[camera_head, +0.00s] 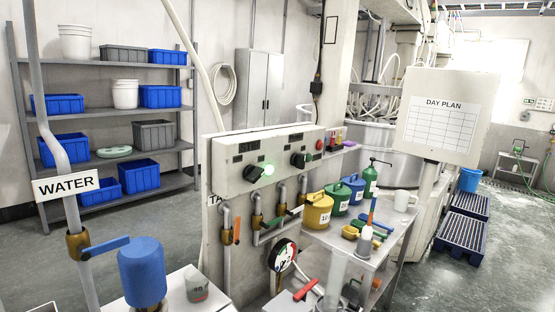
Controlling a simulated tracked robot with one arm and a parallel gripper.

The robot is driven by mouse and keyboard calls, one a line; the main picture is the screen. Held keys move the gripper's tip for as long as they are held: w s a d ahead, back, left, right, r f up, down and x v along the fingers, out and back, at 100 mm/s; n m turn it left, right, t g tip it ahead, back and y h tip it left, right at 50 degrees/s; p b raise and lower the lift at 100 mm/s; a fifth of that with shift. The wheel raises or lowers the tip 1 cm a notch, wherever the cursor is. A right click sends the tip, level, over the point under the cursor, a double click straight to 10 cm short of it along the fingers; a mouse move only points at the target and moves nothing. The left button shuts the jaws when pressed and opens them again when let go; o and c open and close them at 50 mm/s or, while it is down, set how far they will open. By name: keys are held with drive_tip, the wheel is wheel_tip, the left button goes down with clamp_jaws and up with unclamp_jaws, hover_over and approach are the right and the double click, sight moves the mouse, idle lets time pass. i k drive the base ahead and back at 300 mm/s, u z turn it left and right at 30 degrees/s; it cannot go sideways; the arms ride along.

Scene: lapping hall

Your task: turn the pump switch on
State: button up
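A pale control box (232,178) is fixed to a white panel in the middle of the view. It carries two black rotary knobs, a left knob (254,173) and a right knob (299,160). A green lamp (268,169) glows beside the left knob; no bright lamp shows at the right knob. The dark label plates above them are too small to read, so I cannot tell which knob is the pump switch or its exact setting. A red button (319,145) sits at the box's right end. My gripper does not show in this view.
Below the box are pipes with an orange lever (237,230) and other valves. A pipe with a WATER sign (66,185) and a blue container (143,272) stand in the left foreground. A bench (383,255) with coloured cans is at right. Open floor lies left, before the shelves.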

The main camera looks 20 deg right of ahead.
sight(297, 161)
drive_tip(key=z, duration=0.4)
drive_tip(key=k, duration=1.15)
drive_tip(key=z, duration=1.25)
drive_tip(key=i, duration=1.25)
drive_tip(key=z, duration=0.45)
drive_tip(key=i, duration=1.3)
drive_tip(key=u, duration=0.5)
drive_tip(key=i, duration=1.15)
drive_tip(key=u, duration=1.15)
drive_tip(key=i, duration=0.7)
drive_tip(key=u, duration=0.25)
drive_tip(key=k, duration=0.4)
drive_tip(key=u, duration=0.05)
